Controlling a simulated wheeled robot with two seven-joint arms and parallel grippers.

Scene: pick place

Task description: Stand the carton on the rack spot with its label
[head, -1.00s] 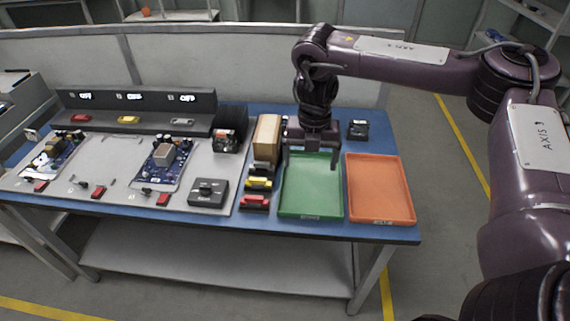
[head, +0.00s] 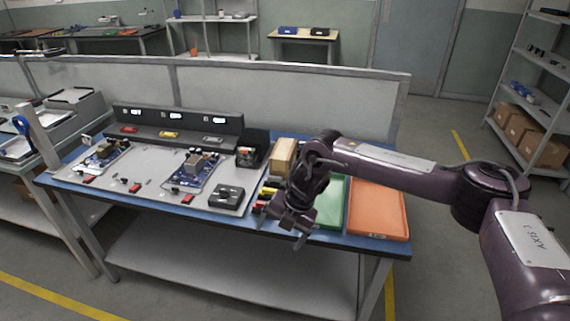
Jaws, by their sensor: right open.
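Several brown cartons (head: 524,132) sit on a shelf of the grey rack (head: 533,92) at the far right. Labels on the rack cannot be read. A tan upright box (head: 283,156) stands on the blue table (head: 257,222), behind the small coloured blocks; I cannot tell if it is the task's carton. My right gripper (head: 296,228) points down near the table's front edge, in front of the green tray. It is open, with nothing seen between its fingers. The arm hides part of the green tray and the blocks. My left gripper is out of view.
The green tray (head: 331,208) and orange tray (head: 377,208) lie at the table's right end. Circuit boards (head: 194,170) and a black switch box (head: 227,198) are on the grey panel at left. A low partition (head: 290,95) stands behind the table. Floor is clear at right.

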